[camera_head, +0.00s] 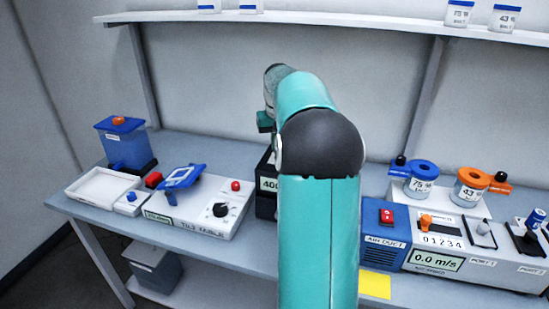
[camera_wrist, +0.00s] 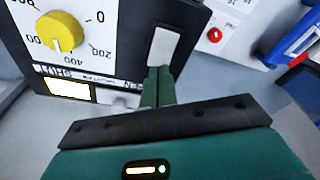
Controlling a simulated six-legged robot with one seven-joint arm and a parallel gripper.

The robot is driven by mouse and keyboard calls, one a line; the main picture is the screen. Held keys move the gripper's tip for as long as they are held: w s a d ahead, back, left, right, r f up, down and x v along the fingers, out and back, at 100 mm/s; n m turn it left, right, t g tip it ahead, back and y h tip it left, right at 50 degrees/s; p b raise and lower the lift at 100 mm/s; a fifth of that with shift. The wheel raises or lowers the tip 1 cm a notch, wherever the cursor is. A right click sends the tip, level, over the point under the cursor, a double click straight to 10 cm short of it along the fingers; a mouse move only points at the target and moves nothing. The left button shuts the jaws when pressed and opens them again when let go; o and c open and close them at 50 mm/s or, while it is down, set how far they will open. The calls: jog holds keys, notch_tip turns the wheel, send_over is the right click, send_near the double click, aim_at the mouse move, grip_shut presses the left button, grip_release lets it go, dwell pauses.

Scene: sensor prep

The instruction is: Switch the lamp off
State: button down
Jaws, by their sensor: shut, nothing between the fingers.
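A black box with a white dial face (camera_wrist: 85,20) fills the upper left of the wrist view. It has a yellow knob (camera_wrist: 60,31), a scale with 0, 200 and 400, a bright lit window (camera_wrist: 68,88) and a white rocker switch (camera_wrist: 163,46). I cannot read its label well enough to tell if this is the lamp. My gripper (camera_wrist: 158,72) is shut and empty, its fingertips close below the switch; I cannot tell if they touch it. In the head view the black box (camera_head: 265,206) shows a 400 readout, and my arm hides most of it and the gripper.
Left of my arm stands a white tilt-table unit (camera_head: 190,219) with a red button, a black knob and a blue tilted frame (camera_head: 184,176). A white tray (camera_head: 100,186) is further left. Right are a blue air-duct unit (camera_head: 385,240) and port jars. A shelf (camera_head: 330,19) runs above.

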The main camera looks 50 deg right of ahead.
jog(key=shift+f, duration=0.9)
dwell(0.6)
jog(key=shift+r, duration=3.55)
jog(key=s+a+r+n+t, duration=0.1)
jog(key=s+a+r+n, duration=0.1)
jog(key=a, duration=1)
jog(key=s+a+r+n, duration=0.1)
jog(key=s+a+r, duration=0.1)
jog(key=a, duration=0.9)
jog(key=s+a+f+n+t, duration=0.1)
jog(key=s+a+f, duration=0.3)
jog(key=s+a, duration=0.4)
jog(key=s+a+f+n+t+y, duration=0.1)
jog(key=s+a+f+n+t, duration=0.1)
jog(key=s+a+f, duration=0.3)
jog(key=s+a, duration=0.3)
jog(key=a, duration=0.2)
jog(key=shift+f+n, duration=0.15)
jog(key=shift+n, duration=0.15)
